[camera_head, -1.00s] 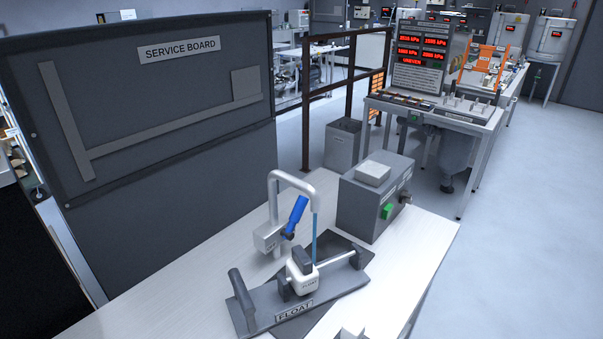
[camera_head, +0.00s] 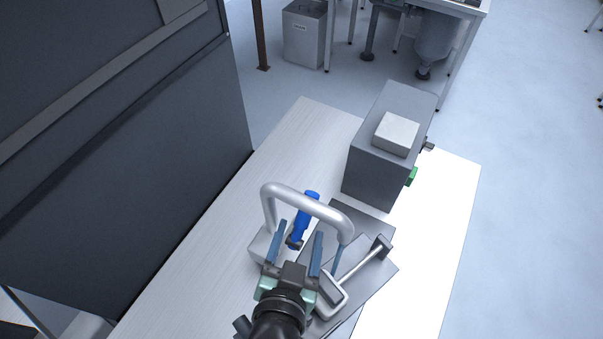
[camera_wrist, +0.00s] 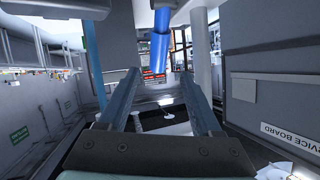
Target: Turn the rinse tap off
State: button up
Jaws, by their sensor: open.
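The rinse tap is a silver bent pipe (camera_head: 318,208) rising from a pale block (camera_head: 258,245) on the bench. Its blue lever (camera_head: 309,204) tilts up from a dark pivot on the block. A thin blue stream (camera_head: 338,258) hangs below the spout; it also shows at the left of the wrist view (camera_wrist: 93,60). My gripper (camera_head: 301,229) is open and empty, close to the tap. In the wrist view the lever (camera_wrist: 160,50) appears between my open fingers (camera_wrist: 160,76), seemingly just past their tips. I see no contact with it.
The float fixture (camera_head: 378,250) lies right of my gripper, partly hidden by it. A grey box (camera_head: 365,165) with a green button (camera_head: 412,177) stands behind it. The service board panel (camera_head: 120,150) rises on the left. The bench (camera_head: 240,210) is clear between panel and tap.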

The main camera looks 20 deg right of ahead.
aim_at(302, 221)
jog(key=p+x, duration=0.2)
jog(key=x, duration=1)
jog(key=shift+d, duration=0.15)
jog(key=shift+c, duration=0.3)
grip_shut()
dwell(0.9)
